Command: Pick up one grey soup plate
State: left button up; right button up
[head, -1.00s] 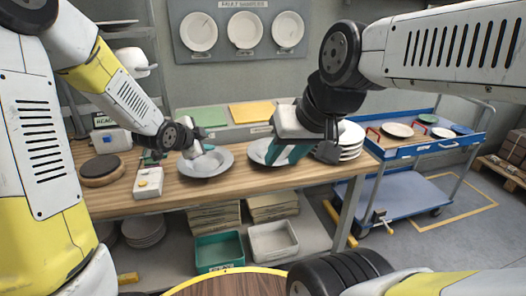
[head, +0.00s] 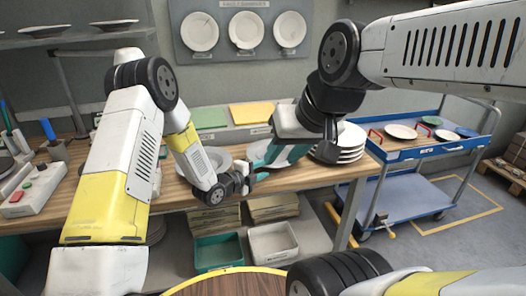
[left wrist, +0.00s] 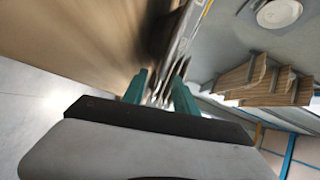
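One grey soup plate (head: 222,158) lies on the wooden bench, partly hidden behind my left forearm. A second grey soup plate (head: 293,154) lies to its right, partly covered by my right gripper. My left gripper (head: 260,177) is at the bench's front edge, low and in front of the gap between the two plates. In the left wrist view its teal fingers (left wrist: 160,88) are apart, with blurred thin edges beyond them; I see no clear grip on anything. My right gripper (head: 264,156) hangs over the second plate, its finger opening mostly hidden.
A stack of white plates (head: 350,141) stands at the bench's right end. A blue trolley (head: 420,150) with several plates is further right. A teal bin (head: 218,252) and a white bin (head: 272,243) sit below the bench.

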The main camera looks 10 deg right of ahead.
pick_arm(q)
jog(key=shift+x, duration=1.4)
grip_shut()
jog(key=shift+r, duration=0.1)
